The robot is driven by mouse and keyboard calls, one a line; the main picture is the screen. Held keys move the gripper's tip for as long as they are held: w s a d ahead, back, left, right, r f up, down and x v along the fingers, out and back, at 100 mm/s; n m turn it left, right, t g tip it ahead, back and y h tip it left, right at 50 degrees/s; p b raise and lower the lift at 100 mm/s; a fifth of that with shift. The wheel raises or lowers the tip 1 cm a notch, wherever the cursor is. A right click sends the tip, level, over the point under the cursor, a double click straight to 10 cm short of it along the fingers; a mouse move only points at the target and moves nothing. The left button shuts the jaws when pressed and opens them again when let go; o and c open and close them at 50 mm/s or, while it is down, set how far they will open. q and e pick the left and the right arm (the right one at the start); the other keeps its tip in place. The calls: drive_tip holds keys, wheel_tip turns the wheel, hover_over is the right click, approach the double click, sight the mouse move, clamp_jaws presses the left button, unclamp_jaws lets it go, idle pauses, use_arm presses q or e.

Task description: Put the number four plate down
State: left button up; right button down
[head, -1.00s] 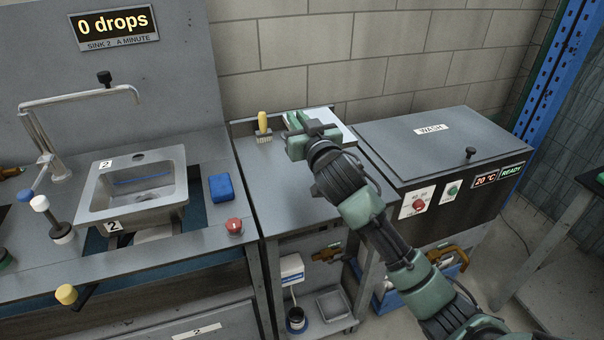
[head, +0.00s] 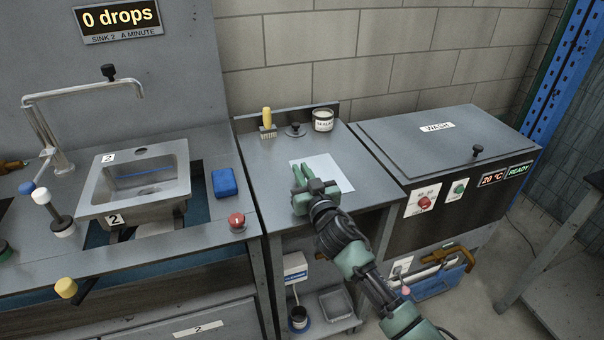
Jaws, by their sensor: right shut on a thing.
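A pale, thin square plate (head: 333,173) is over the middle of the grey bench top between the sink and the wash unit. No number can be read on it. My right gripper (head: 299,174) is shut on the plate near its left side, and its green fingers cover part of it. The plate looks level and close to the bench top; I cannot tell if it touches. My left gripper is not in view.
A yellow-handled brush (head: 267,122), a black knob (head: 295,129) and a white labelled jar (head: 323,120) stand along the back of the bench (head: 266,172). The wash unit (head: 440,150) is at right. A blue sponge (head: 225,183) and red button (head: 236,221) are left.

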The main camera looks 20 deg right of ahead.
drive_tip(key=shift+r, duration=0.1)
drive_tip(key=c, duration=1.5)
unclamp_jaws()
drive_tip(key=shift+s, duration=0.45)
drive_tip(key=s, duration=1.1)
drive_tip(key=shift+s+d+b, duration=0.1)
drive_tip(key=shift+d+b, duration=0.1)
drive_tip(key=shift+b, duration=0.15)
